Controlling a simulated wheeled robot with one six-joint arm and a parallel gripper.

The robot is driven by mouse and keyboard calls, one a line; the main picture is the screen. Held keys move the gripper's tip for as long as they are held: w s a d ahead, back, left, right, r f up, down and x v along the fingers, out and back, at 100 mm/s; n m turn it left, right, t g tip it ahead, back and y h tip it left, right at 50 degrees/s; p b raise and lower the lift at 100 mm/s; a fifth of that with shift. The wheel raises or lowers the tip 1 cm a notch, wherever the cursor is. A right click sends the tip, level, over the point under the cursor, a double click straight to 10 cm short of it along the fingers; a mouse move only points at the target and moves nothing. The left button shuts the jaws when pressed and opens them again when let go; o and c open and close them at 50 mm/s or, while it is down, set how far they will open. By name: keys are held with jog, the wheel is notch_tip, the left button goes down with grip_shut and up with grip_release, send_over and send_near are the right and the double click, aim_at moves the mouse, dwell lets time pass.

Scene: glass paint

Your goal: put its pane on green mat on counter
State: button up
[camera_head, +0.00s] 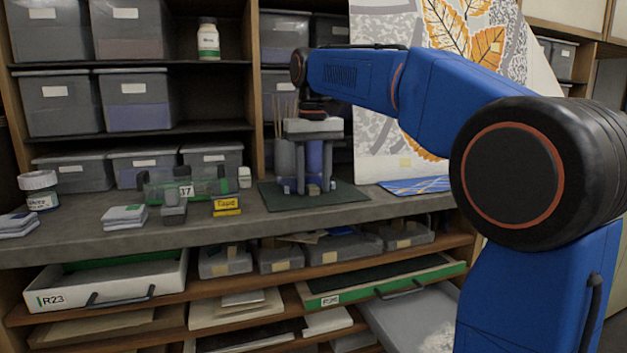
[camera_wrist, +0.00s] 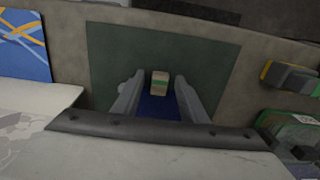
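The green mat (camera_head: 345,197) lies flat on the counter; it also shows in the wrist view (camera_wrist: 110,62). My gripper (camera_head: 314,190) points down over the mat, its fingertips close to the surface. The wrist view shows its fingers (camera_wrist: 158,88) apart. A small beige block with a green band (camera_wrist: 159,84) sits between the fingertips, with gaps on both sides. Something blue (camera_wrist: 157,108) shows between the fingers; I cannot tell what it is. A blue pane with pale and orange lines (camera_head: 418,186) lies on the counter right of the mat, also in the wrist view (camera_wrist: 24,46).
Left of the mat are a yellow tape box (camera_head: 227,205), a clear green-tinted caddy (camera_head: 160,187), folded cloths (camera_head: 124,216) and a white jar (camera_head: 39,190). A patterned panel (camera_head: 378,110) stands behind the blue pane. Open drawers (camera_head: 105,283) project below the counter.

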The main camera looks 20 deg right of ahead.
notch_tip(320, 180, up, 12)
dwell(0.8)
jog(key=shift+r, duration=0.1)
jog(key=s+d+f+t, duration=0.2)
jog(key=s+f, duration=1.3)
jog(key=f, duration=0.4)
jog(key=s+d+f+t, duration=0.2)
jog(key=s+d+f, duration=0.1)
jog(key=s+f, duration=1.2)
notch_tip(320, 180, down, 5)
jog(key=shift+s+d+f+t, duration=0.15)
jog(key=shift+d+t, duration=0.2)
jog(key=shift+t, duration=0.05)
